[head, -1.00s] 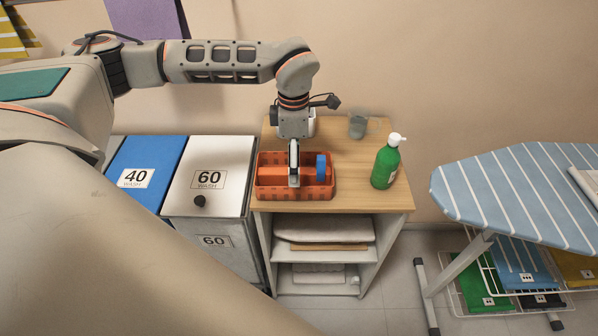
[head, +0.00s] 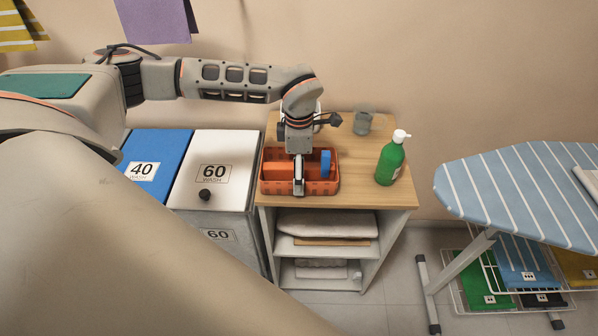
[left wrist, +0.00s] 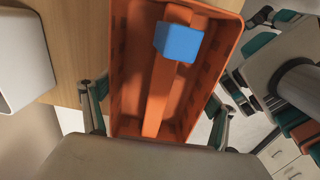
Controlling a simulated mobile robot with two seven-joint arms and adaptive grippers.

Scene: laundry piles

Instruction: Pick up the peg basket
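The peg basket (head: 322,188) is a shallow orange tray with slotted walls, on the wooden top of a small shelf unit. In the left wrist view the basket (left wrist: 120,60) lies lengthwise between the fingers, with an orange bar and a blue block (left wrist: 178,42) inside. The blue block shows at its right end in the head view (head: 326,163). My left gripper (head: 298,180) points down over the basket, one finger in front of its near wall. In the left wrist view its fingers (left wrist: 155,110) are open, one on each long side. Contact is unclear. My right gripper is not in view.
A green bottle (head: 390,160) with a white cap stands right of the basket. A grey cup (head: 363,123) is behind, and a white container is partly hidden by my arm. Blue and white lidded bins (head: 210,170) adjoin on the left. A striped ironing board (head: 520,190) is at right.

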